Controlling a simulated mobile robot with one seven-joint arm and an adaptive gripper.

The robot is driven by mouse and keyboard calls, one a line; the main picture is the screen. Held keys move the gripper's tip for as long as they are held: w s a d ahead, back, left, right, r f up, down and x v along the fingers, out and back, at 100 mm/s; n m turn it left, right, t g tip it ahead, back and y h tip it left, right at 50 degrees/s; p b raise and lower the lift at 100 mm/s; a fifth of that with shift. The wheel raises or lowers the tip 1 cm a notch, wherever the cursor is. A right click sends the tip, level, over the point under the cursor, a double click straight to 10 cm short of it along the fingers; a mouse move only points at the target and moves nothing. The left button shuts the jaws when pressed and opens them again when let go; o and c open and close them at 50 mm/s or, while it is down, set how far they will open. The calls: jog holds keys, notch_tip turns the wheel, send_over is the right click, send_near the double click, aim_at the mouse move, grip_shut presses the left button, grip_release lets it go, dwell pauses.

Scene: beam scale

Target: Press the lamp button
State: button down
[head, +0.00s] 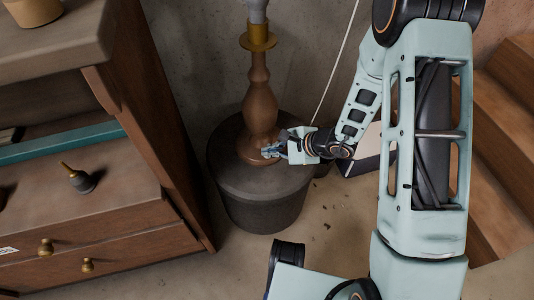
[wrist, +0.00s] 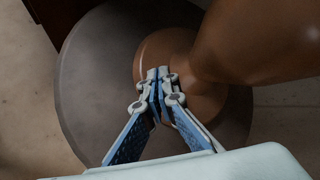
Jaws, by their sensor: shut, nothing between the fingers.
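The lamp has a turned brown wooden stem (head: 261,95) with a round base and stands upright on a dark round pedestal (head: 240,185). A brass collar (head: 258,38) and part of a pale bulb (head: 257,10) show at the top. My gripper (head: 268,152) is shut and empty at the lamp's base. In the wrist view the closed fingertips (wrist: 157,75) overlap the brown lamp base (wrist: 205,108), left of the stem (wrist: 245,40). I cannot tell whether they touch it. The button is not visible; the fingers may hide it.
A wooden cabinet (head: 150,110) with drawers and a small dark bell-shaped object (head: 78,178) stands at the left. Wooden steps (head: 500,150) rise at the right. A pale cord (head: 336,60) hangs by the wall. Some bare floor (head: 240,262) lies in front of the pedestal.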

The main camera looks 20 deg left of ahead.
jog(key=shift+r, duration=0.7)
notch_tip(320, 180, up, 6)
jog(key=p, duration=0.4)
dwell(0.4)
dwell(0.4)
